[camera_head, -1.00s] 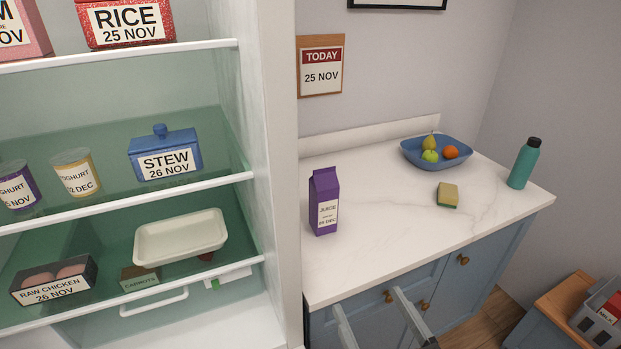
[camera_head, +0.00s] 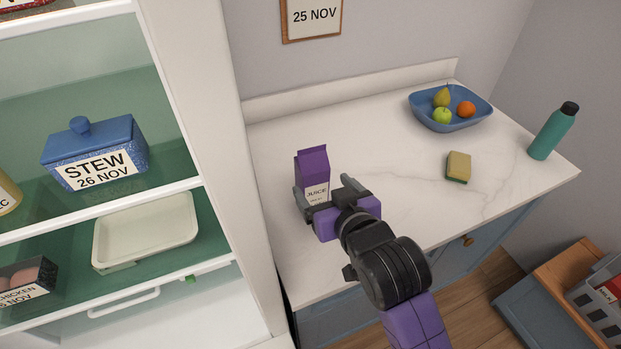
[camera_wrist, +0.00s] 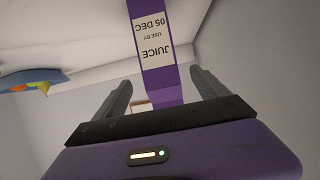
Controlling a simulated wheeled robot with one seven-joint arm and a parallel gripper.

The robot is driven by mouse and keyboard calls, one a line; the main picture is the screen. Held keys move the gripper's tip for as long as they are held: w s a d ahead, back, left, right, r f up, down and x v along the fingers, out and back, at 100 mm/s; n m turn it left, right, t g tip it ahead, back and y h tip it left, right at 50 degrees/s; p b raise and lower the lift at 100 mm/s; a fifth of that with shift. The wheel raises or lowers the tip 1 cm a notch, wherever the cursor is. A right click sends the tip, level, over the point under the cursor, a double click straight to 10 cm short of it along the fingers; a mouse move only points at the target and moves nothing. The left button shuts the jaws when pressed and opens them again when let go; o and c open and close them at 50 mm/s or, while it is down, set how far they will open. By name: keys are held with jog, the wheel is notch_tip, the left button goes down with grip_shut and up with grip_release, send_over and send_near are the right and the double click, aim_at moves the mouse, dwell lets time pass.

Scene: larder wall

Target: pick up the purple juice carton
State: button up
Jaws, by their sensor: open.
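The purple juice carton (camera_head: 313,167) stands upright on the white counter, near its left end, with a white label reading JUICE. My gripper (camera_head: 322,194) is open in front of it, with a finger toward each side; its lower part is hidden behind my gripper. In the wrist view the carton (camera_wrist: 153,48) appears upside down, its label reading USE BY 05 DEC. It lies ahead, between the lines of my two open fingers (camera_wrist: 159,92). I cannot tell whether a finger touches it.
The fridge wall (camera_head: 205,130) stands close to the left of the carton. A yellow sponge (camera_head: 458,166), a blue fruit bowl (camera_head: 449,122) and a teal bottle (camera_head: 553,131) are further right on the counter (camera_head: 400,180). The counter between carton and sponge is clear.

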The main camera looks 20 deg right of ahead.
jog(key=shift+p+x, duration=0.85)
jog(key=shift+x, duration=3)
grip_shut()
jog(key=shift+r, duration=0.1)
